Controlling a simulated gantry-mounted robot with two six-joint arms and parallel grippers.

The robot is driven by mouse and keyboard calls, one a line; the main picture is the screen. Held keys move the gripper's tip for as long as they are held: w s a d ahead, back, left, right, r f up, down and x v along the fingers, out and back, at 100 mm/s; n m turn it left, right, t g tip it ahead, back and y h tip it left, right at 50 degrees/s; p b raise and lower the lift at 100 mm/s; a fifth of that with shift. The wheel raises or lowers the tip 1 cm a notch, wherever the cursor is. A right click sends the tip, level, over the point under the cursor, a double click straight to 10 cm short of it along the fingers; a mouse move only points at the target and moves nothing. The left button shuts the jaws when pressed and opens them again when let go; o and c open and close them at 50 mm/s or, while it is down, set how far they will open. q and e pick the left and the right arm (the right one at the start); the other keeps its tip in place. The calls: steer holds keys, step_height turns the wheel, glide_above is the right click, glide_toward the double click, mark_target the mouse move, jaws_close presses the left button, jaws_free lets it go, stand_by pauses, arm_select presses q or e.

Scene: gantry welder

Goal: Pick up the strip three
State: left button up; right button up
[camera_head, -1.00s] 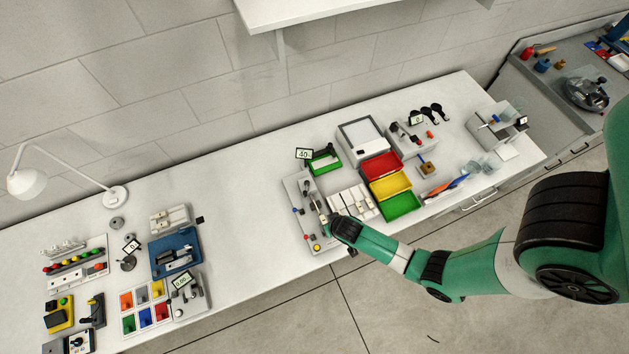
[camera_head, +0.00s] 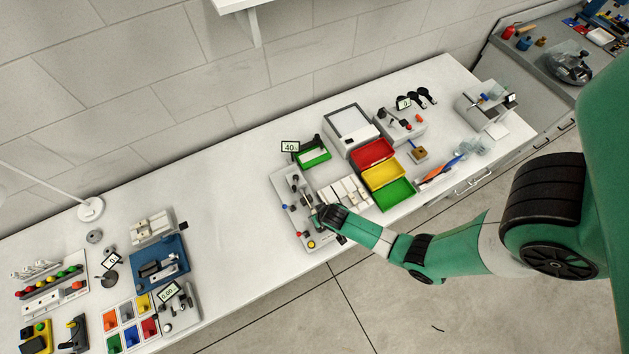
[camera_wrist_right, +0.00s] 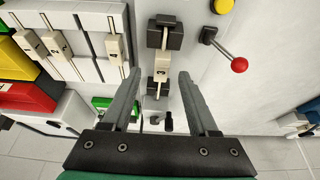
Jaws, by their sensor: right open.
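Several thin metal strips with beige tags lie in the slots of a white rack (camera_wrist_right: 85,40), which also shows in the head view (camera_head: 345,192). Another strip with beige pieces (camera_wrist_right: 161,65) lies across the grey station, by a black block (camera_wrist_right: 164,32). I cannot read which strip is number three. My right gripper (camera_wrist_right: 158,85) is open, its two fingers on either side of the near end of this strip, with nothing clearly held. Contact cannot be told. In the head view the right gripper (camera_head: 318,214) is over the station's front part. My left gripper is out of view.
The grey station (camera_head: 285,183) has a red-knobbed lever (camera_wrist_right: 238,64) and a yellow button (camera_wrist_right: 222,6) near the gripper. Red (camera_head: 374,152), yellow (camera_head: 383,172) and green (camera_head: 394,194) bins stand right of the rack. The table (camera_head: 235,215) is clear left of the station.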

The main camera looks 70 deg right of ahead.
mark_target(314, 212)
steer(key=b+x, duration=0.1)
steer(key=x, duration=0.1)
steer(key=shift+w+f, duration=0.1)
steer(key=shift+f, duration=0.3)
steer(key=shift+w+d+f, duration=0.2)
steer(key=shift+f, duration=0.3)
jaws_close()
